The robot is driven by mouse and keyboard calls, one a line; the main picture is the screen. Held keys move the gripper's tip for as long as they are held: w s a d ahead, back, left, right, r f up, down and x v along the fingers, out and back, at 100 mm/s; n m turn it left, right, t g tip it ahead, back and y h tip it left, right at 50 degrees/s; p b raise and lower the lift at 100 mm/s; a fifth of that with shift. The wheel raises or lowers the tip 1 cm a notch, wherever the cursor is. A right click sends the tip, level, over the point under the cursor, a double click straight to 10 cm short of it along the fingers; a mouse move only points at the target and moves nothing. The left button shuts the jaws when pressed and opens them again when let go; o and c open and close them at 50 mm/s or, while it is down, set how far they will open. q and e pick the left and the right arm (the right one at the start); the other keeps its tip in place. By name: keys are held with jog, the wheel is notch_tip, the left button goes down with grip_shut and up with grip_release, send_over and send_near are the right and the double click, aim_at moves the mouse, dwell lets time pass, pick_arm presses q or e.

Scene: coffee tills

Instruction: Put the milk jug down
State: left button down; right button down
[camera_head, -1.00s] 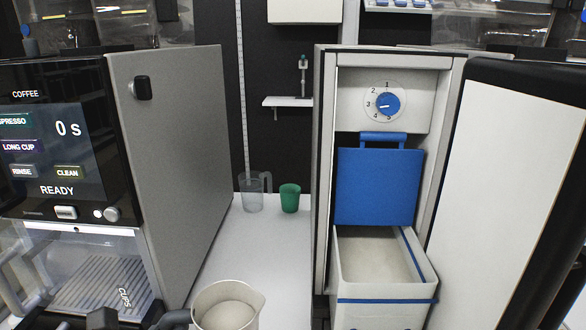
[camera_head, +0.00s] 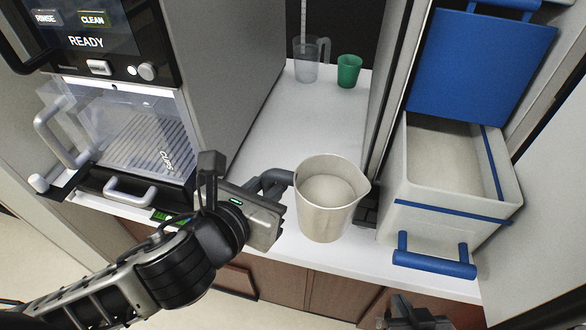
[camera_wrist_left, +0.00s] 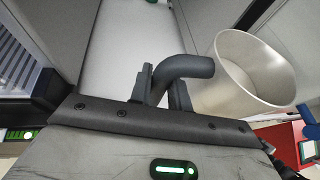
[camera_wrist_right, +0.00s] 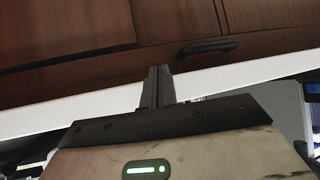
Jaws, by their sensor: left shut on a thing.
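The milk jug (camera_head: 325,215) is a cream-coloured jug with a spout on the right and a dark handle (camera_head: 272,180) on the left. It is upright, with a pale fill inside. My left gripper (camera_head: 262,190) is shut on the handle; the left wrist view shows the handle (camera_wrist_left: 188,67) between the fingers and the jug (camera_wrist_left: 240,75) to the right. The jug is at the front part of the white worktop (camera_head: 275,130); I cannot tell whether its base touches. My right gripper (camera_wrist_right: 158,82) is shut and empty, low before the brown cabinet front.
A coffee machine (camera_head: 130,120) with a clear-fronted cup bay stands left. A clear jug (camera_head: 305,65) and a green cup (camera_head: 349,71) stand farther back. An open white drawer (camera_head: 440,215) with a blue handle (camera_head: 435,260) is close on the right. The worktop behind the jug is clear.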

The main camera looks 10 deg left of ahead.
pick_arm(q)
jog(key=shift+w+a+f+b, duration=0.15)
jog(key=shift+w+a+f, duration=0.4)
jog(key=shift+w+f, duration=1.45)
jog(key=shift+w+a+f+b, duration=0.1)
jog(key=shift+w+a+f, duration=0.4)
jog(key=shift+w+f, duration=1.5)
jog(key=shift+w+a+f+b, duration=0.15)
jog(key=shift+w+a+f, duration=0.4)
jog(key=shift+w+f, duration=1.45)
pick_arm(e)
jog(key=shift+s+a+f, duration=0.2)
jog(key=shift+s+f, duration=0.15)
jog(key=shift+s, duration=0.1)
pick_arm(q)
jog(key=shift+s+f, duration=0.1)
jog(key=shift+f, duration=0.1)
pick_arm(e)
jog(key=shift+f, duration=0.1)
pick_arm(q)
jog(key=c, duration=1.3)
grip_release()
jog(key=shift+f, duration=0.1)
